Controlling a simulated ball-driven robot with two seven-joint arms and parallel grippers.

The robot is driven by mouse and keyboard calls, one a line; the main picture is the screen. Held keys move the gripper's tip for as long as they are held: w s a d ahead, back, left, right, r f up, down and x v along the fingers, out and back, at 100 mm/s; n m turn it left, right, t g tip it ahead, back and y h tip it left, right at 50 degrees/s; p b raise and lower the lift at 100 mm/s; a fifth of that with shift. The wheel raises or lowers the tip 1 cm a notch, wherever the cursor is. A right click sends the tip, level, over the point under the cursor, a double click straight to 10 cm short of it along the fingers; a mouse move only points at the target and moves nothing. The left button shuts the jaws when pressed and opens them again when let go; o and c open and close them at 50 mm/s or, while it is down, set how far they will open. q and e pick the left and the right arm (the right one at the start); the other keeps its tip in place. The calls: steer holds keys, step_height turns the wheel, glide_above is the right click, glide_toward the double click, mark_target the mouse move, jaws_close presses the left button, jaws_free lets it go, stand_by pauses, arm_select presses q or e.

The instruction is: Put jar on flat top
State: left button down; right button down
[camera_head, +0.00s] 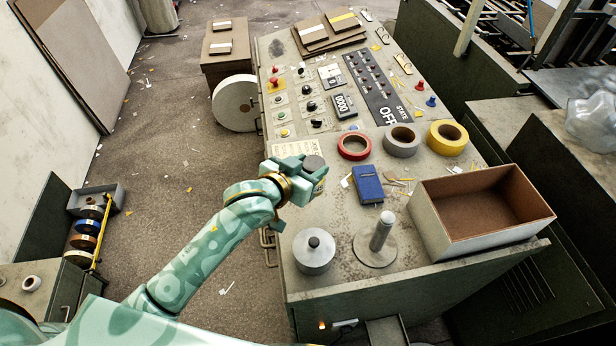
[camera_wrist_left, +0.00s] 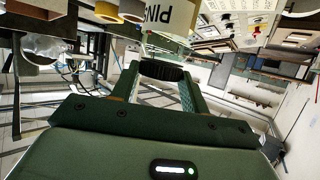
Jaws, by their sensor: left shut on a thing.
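The jar (camera_head: 315,162) shows its round grey end in the head view, mostly hidden by my left gripper (camera_head: 304,174). My left gripper is shut on it, at the left edge of the console's flat top (camera_head: 333,212). I cannot tell the height of the jar above the top. In the left wrist view, a pale label with dark letters (camera_wrist_left: 168,14) and a dark ribbed round part (camera_wrist_left: 164,70) show at the fingers of my left gripper (camera_wrist_left: 160,80). My right gripper is not in view.
On the top stand a blue box (camera_head: 368,184), a red tape roll (camera_head: 354,146), a grey roll (camera_head: 401,141), a yellow roll (camera_head: 447,137), a lidded grey pot (camera_head: 314,255), a post on a disc (camera_head: 374,252) and an open box (camera_head: 430,220). Bare room lies left of the blue box.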

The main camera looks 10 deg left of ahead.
arm_select(q)
steer(key=w+f, duration=0.1)
steer(key=f, duration=0.1)
steer(key=w+a+f+b, duration=0.1)
steer(key=w+f, duration=0.1)
steer(key=shift+w+f, duration=0.15)
steer(key=shift+f, duration=0.1)
steer(key=f, duration=0.2)
steer(key=f+b, duration=0.1)
steer(key=shift+w+a+f, duration=0.15)
steer(key=shift+w+f, duration=0.1)
steer(key=shift+f, duration=0.15)
steer(key=c, duration=0.7)
jaws_free()
steer(key=shift+f, duration=0.1)
